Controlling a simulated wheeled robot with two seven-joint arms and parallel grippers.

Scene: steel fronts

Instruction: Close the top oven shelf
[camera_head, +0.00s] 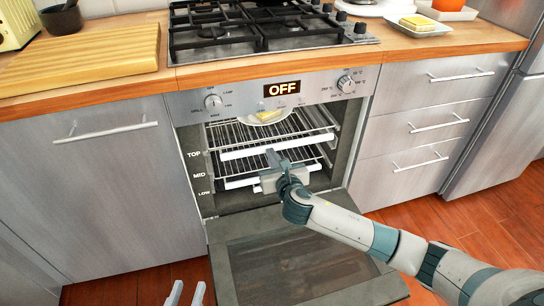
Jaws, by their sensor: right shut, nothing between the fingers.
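The oven's drop-down door (290,268) is open. Inside, the top oven shelf (277,147) is a wire rack with a white front bar; it appears slid partly forward. A plate (265,120) with a yellow block (268,114) sits towards its back, partly hidden by the control panel. A lower rack (238,184) with a white front bar is below. My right gripper (272,158) is shut and empty at the front bar of the top shelf, overlapping it in view; I cannot tell whether it touches. My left gripper (187,293) is open and empty at the bottom edge, left of the door.
A gas hob (262,42) tops the oven. A cutting board (85,58) lies on the left counter, and a small plate (425,27) with a yellow block stands on the right. Cabinets (120,180) and drawers (437,88) flank the oven, all shut. Wooden floor (500,215) is clear at right.

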